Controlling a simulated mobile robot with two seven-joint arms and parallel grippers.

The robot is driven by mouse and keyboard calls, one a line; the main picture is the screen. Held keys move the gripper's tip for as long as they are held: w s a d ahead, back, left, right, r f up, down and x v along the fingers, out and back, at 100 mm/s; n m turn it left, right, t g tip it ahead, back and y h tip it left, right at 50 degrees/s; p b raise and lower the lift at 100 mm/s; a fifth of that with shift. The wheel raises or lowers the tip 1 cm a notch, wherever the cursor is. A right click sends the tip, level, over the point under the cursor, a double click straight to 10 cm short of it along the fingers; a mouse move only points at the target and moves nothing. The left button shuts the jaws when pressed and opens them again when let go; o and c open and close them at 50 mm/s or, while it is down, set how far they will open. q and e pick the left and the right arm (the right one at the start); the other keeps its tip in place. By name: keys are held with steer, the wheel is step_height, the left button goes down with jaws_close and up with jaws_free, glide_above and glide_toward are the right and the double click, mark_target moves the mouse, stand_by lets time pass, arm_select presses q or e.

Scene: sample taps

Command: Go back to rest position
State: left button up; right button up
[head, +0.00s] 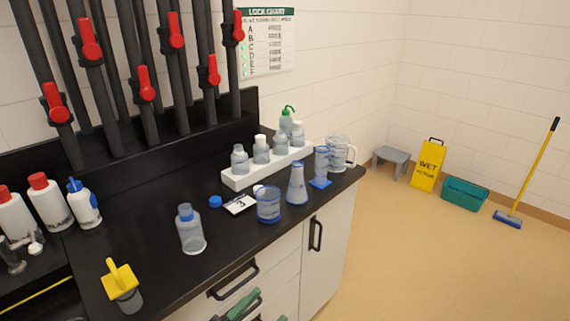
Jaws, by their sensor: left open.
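My left gripper (26,256) shows only in part at the left edge of the head view. Its grey fingers are apart and I see nothing between them. It is in front of the white red-capped bottles (46,203); I cannot tell how far from them it is. The arm behind it is cut off by the frame. My right gripper is not in the head view.
Pipes with red taps (91,40) rise behind.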

arm_select(q)
steer(key=s+a+f+n+y, duration=0.4)
steer(key=a+f+y, duration=0.15)
steer(key=f, duration=0.25)
steer(key=s+a+f+n+y, duration=0.4)
steer(key=a+f+y, duration=0.1)
steer(key=f+y, duration=0.15)
steer(key=s+a+f+g+y, duration=0.1)
steer(key=s+a+f+g, duration=0.1)
steer(key=s+f, duration=0.3)
steer(key=s+a+f+g+y, duration=0.1)
steer(key=s+a+f+g, duration=0.2)
steer(key=s+f, duration=0.3)
steer(key=s+g+p, duration=0.1)
steer(key=s, duration=0.2)
steer(key=shift+s+a+f+n, duration=0.15)
steer(key=shift+s+a+n, duration=0.05)
steer(key=shift+s+n, duration=0.2)
